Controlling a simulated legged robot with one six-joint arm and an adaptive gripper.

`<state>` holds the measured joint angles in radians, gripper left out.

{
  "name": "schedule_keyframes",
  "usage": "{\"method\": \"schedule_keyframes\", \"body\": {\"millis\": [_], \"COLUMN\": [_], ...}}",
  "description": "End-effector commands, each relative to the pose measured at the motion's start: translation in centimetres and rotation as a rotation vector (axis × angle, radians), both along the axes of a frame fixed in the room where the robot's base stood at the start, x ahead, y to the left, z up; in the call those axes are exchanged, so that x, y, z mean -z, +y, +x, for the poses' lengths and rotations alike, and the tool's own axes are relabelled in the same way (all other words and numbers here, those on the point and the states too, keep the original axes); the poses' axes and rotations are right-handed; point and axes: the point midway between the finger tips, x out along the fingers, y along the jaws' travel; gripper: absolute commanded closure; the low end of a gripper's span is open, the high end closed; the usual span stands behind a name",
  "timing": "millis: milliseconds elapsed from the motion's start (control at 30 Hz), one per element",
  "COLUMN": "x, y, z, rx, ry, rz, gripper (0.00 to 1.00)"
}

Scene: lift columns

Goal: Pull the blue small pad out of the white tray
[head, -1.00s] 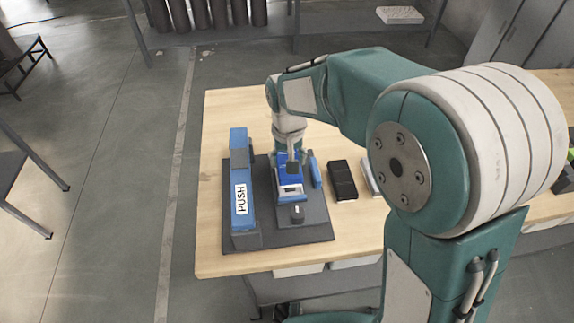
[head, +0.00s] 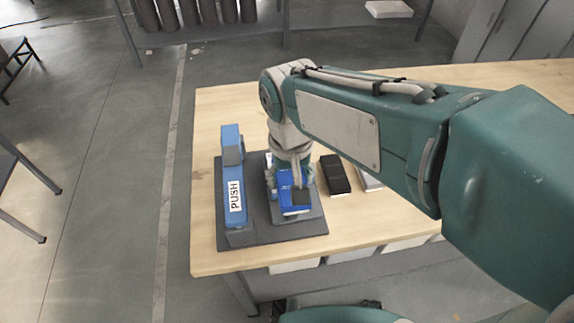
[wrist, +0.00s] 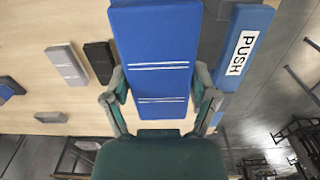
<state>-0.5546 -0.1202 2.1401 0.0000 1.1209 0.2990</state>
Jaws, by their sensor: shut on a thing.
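The blue small pad (wrist: 155,50) fills the middle of the wrist view, a long flat blue piece with thin white lines across it. My gripper (wrist: 160,85) has one finger along each side of it and is shut on it. In the head view my gripper (head: 297,180) points down over the dark base plate, and the blue pad (head: 285,181) shows just beneath and beside it. The white tray is mostly hidden under the pad and gripper, and I cannot make it out clearly.
A blue and grey press with a PUSH label (head: 235,195) stands left of my gripper on the dark base plate (head: 295,231). A black block (head: 335,175) and a pale grey block (head: 368,181) lie to the right on the wooden table (head: 215,115). The far table area is clear.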

Motion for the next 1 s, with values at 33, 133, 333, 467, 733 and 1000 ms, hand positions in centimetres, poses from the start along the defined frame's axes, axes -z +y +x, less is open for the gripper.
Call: {"method": "schedule_keyframes", "body": {"millis": [33,133,333,467,733,1000], "x": [-0.1,-0.3,-1.1,-1.7,-2.9,-4.0], "y": [-0.1,-0.2,-0.2,-0.2,-0.2,-0.2], "z": [-0.3,-0.7,-0.8,-0.8,-0.8,-0.8], "rx": [-0.001,0.000,0.000,0.000,0.000,0.000], "ry": [-0.001,0.000,-0.001,0.000,0.000,-0.001], "rz": [0.000,0.000,0.000,0.000,0.000,0.000], "gripper": [0.85,0.85,0.85,0.85,0.85,0.85]}}
